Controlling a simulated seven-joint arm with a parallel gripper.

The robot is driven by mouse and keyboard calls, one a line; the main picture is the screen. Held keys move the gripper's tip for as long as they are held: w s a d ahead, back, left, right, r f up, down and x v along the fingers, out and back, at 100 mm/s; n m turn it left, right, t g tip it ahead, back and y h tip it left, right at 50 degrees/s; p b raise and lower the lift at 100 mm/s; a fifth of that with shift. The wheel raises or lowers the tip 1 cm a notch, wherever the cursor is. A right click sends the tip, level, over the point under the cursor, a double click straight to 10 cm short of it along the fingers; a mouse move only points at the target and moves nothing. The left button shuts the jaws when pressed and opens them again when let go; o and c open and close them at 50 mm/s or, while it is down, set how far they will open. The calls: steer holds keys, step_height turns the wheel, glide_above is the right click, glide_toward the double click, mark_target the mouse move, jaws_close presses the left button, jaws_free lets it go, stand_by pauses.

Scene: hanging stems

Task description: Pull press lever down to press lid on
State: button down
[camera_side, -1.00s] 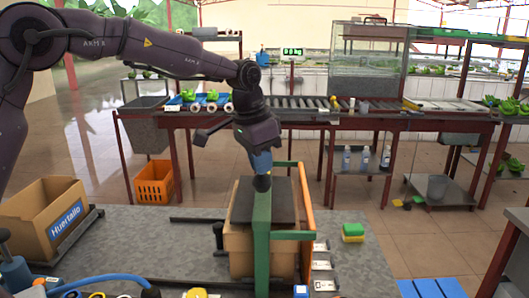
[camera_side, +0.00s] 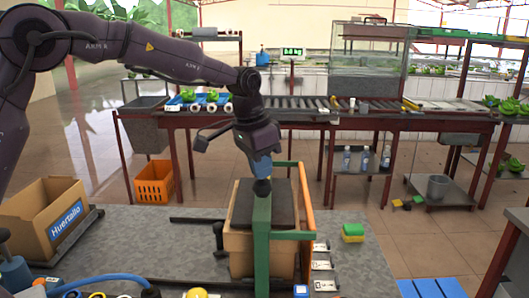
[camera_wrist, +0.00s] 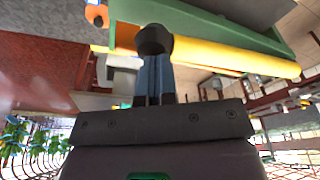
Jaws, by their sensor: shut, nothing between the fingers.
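My gripper (camera_side: 262,177) points down above the front of a green press frame (camera_side: 262,240). Its blue fingers are shut. A dark rounded piece sits at the fingertips, also seen in the wrist view (camera_wrist: 154,40); I cannot tell whether it is part of the fingers or a knob. It overlaps the top of the green upright in the side view; contact is unclear. A tan crate (camera_side: 240,255) stands in the frame with a dark lid (camera_side: 245,205) on top. An orange bar (camera_side: 307,220) runs along the frame's right side; I cannot tell which part is the lever.
A dark post (camera_side: 219,236) stands left of the crate. A cardboard box (camera_side: 50,217) is at the left, a green and yellow sponge (camera_side: 352,232) at the right. A roller conveyor (camera_side: 290,117) runs behind.

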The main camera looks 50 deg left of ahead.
steer(key=shift+f, duration=1.5)
stand_by(4.3)
steer(key=shift+r, duration=4.1)
steer(key=shift+s+r, duration=0.1)
steer(key=shift+s, duration=0.05)
steer(key=s+a+r+n+t, duration=0.1)
steer(key=s+r, duration=0.1)
steer(key=s, duration=0.8)
steer(key=s+a+r+n+t, duration=0.1)
steer(key=s+r, duration=0.2)
steer(key=s, duration=0.7)
steer(key=s+a+f+n+t, duration=0.1)
steer(key=s+f, duration=0.3)
steer(key=s, duration=0.4)
steer(key=shift+s+f+y, duration=0.25)
steer(key=shift+f+y, duration=0.05)
steer(key=shift+f, duration=0.05)
